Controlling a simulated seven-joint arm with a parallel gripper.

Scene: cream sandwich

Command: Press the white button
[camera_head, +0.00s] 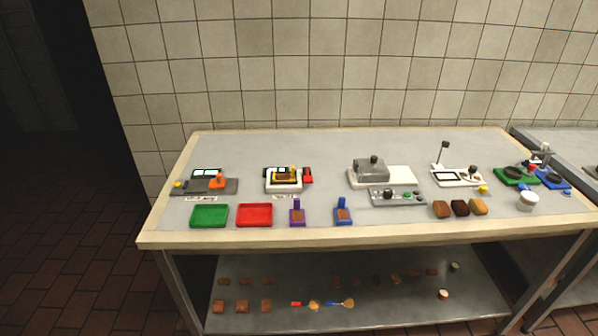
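I cannot make out a white button for certain; the parts are too small in this view. A grey control panel (398,197) on the table has a dark knob and a small green button. A white device (457,178) with a dark upright post stands right of it, with a yellow button (483,189) at its right. A dark grey device (205,186) at the left has a yellow button and an orange part. A white machine (284,185) with a yellow and black top stands left of centre. My gripper is not in view.
Green (209,215) and red (254,215) trays lie at the table's front left. Purple and blue holders stand beside them. Brown bread-like pieces (461,208) and a white cup (528,202) are at right. A grey box-topped machine (369,171) stands behind the panel. Several items lie on the lower shelf.

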